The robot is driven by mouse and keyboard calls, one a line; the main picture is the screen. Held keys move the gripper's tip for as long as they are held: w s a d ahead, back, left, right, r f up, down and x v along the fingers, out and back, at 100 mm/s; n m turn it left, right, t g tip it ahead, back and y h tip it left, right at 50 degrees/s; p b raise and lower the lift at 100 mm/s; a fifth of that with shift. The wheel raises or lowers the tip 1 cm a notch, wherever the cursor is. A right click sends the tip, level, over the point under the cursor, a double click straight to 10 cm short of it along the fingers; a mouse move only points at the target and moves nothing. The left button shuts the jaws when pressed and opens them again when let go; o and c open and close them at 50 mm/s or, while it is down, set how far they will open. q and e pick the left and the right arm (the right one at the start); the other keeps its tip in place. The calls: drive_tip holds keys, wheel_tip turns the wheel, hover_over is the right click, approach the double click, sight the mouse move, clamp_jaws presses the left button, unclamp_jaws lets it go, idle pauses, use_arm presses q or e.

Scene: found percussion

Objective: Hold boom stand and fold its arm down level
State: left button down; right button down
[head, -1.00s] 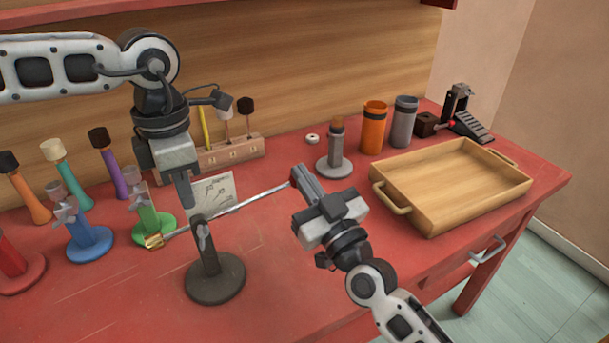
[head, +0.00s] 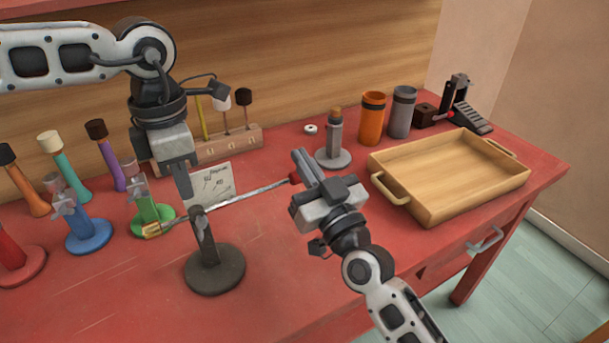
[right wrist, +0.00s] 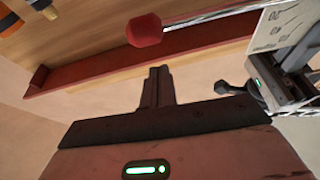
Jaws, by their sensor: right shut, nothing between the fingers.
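The boom stand has a dark round base (head: 214,270) and a short upright post (head: 205,238). Its thin silver arm (head: 245,198) runs through the post top, sloping up to the right, from a brass counterweight (head: 152,229) to a red tip (head: 295,178). My left gripper (head: 188,197) points down at the post top; whether its fingers close on the post cannot be seen. My right gripper (head: 301,156) is shut and empty beside the red tip. In the right wrist view the red tip (right wrist: 145,30) shows apart from the shut fingers (right wrist: 158,86).
Green (head: 152,218), blue (head: 88,235) and red (head: 18,265) stands are at left, near coloured mallets. A white card (head: 210,185) lies behind the boom stand. A grey stand (head: 333,158), orange cup (head: 371,118) and wooden tray (head: 428,210) are at right.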

drive_tip(key=v, duration=0.9)
drive_tip(key=shift+s+d+r, duration=0.25)
drive_tip(key=shift+s, duration=0.2)
use_arm(q)
drive_tip(key=c, duration=1.6)
unclamp_jaws()
